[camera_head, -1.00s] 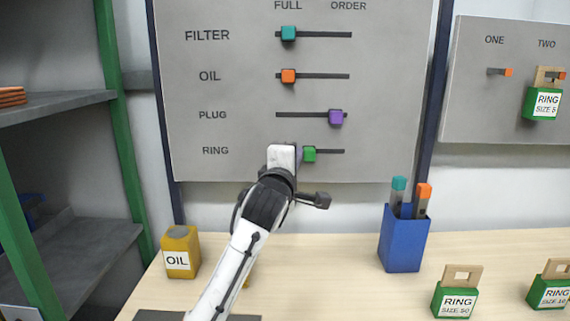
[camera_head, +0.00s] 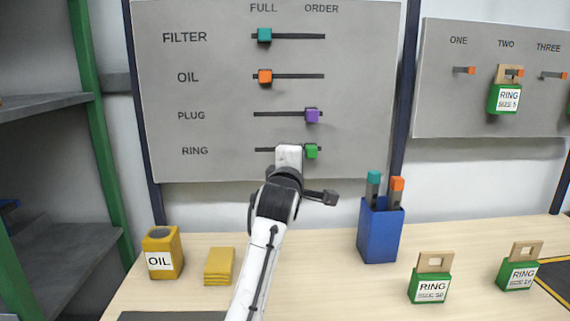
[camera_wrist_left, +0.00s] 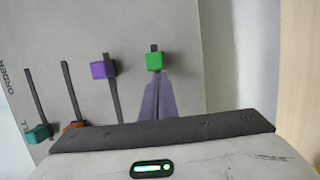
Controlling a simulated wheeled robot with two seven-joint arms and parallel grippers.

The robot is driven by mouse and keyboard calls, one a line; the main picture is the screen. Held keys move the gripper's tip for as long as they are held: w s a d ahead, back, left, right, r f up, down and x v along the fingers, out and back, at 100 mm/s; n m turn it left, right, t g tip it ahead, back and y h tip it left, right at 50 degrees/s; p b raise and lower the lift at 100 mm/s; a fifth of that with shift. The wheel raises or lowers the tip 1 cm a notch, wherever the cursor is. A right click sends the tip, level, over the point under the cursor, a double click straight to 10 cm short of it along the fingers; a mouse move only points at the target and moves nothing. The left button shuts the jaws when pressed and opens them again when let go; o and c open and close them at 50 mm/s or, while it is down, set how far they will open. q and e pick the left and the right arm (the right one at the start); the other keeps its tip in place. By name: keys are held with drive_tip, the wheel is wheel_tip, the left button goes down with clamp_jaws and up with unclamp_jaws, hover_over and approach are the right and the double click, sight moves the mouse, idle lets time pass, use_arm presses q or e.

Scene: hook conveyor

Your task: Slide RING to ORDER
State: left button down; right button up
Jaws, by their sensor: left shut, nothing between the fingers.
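The green RING slider (camera_head: 311,151) sits near the right, ORDER end of its slot on the grey panel (camera_head: 215,130), almost straight below the purple PLUG slider (camera_head: 312,115). In the left wrist view the green slider (camera_wrist_left: 155,61) is near the top end of its slot, with a short piece of slot showing beyond it. My left gripper (camera_wrist_left: 158,78) is shut and empty, its fingertips right against or just beside the green slider on its FULL side; I cannot tell if they touch. In the head view my gripper body covers part of the RING slot. My right gripper is not in view.
The teal FILTER slider (camera_head: 264,35) and orange OIL slider (camera_head: 265,76) stand at the FULL side. On the table are a yellow OIL can (camera_head: 162,253), a yellow stack (camera_head: 219,266), a blue holder (camera_head: 380,232) and green RING boxes (camera_head: 429,286). A hook board (camera_head: 450,105) hangs at right.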

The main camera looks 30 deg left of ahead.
use_arm(q)
drive_tip(key=s+p, duration=0.3)
drive_tip(key=s, duration=0.8)
drive_tip(key=shift+s+d+r, duration=0.15)
drive_tip(key=shift+s+d, duration=0.15)
drive_tip(key=shift+d, duration=0.05)
